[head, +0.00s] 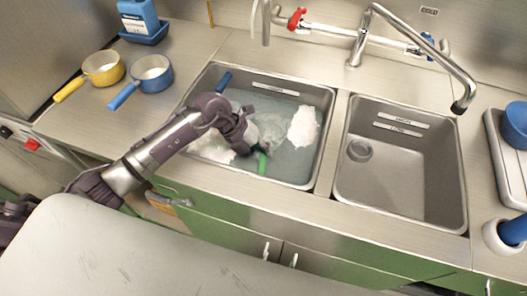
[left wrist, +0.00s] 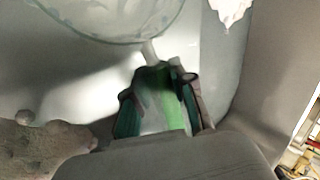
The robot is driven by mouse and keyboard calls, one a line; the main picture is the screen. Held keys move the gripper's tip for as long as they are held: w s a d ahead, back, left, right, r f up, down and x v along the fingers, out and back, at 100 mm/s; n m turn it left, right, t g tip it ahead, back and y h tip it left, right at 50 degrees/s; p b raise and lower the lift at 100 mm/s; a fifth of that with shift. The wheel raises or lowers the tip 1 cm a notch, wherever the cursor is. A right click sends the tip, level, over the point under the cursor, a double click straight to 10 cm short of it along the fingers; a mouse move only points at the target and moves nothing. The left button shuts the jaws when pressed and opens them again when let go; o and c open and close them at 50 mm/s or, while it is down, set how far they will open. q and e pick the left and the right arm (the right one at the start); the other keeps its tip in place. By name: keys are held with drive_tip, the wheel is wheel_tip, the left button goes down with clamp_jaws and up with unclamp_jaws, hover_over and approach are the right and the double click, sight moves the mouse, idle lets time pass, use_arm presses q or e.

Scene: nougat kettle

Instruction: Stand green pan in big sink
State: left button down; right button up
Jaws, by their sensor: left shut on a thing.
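My left gripper (head: 243,140) reaches down into the left sink (head: 197,90), which holds cloudy water and white foam. A green handle (head: 262,162) shows just beside the fingers in the head view. In the left wrist view my left gripper (left wrist: 160,112) is shut on the green handle, which runs between its fingers. The round, pale bowl of the green pan (left wrist: 110,18) with a thin greenish rim lies beyond them. The arm, foam and water hide much of the pan in the head view. The right sink (head: 400,185) is empty, with a drain. My right gripper is out of view.
A blue handle (head: 224,80) sticks up at the left sink's back left. A yellow pan (head: 103,69) and a blue pan (head: 153,73) stand on the left counter. A chrome tap (head: 420,40) arches over the right sink. A rim divides the sinks.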

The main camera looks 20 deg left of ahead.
use_arm(q)
drive_tip(key=shift+f+b, duration=0.3)
drive_tip(key=shift+f, duration=0.3)
drive_tip(key=shift+f, duration=0.35)
drive_tip(key=c, duration=1)
unclamp_jaws()
drive_tip(key=shift+o, duration=0.6)
drive_tip(key=v, duration=1.2)
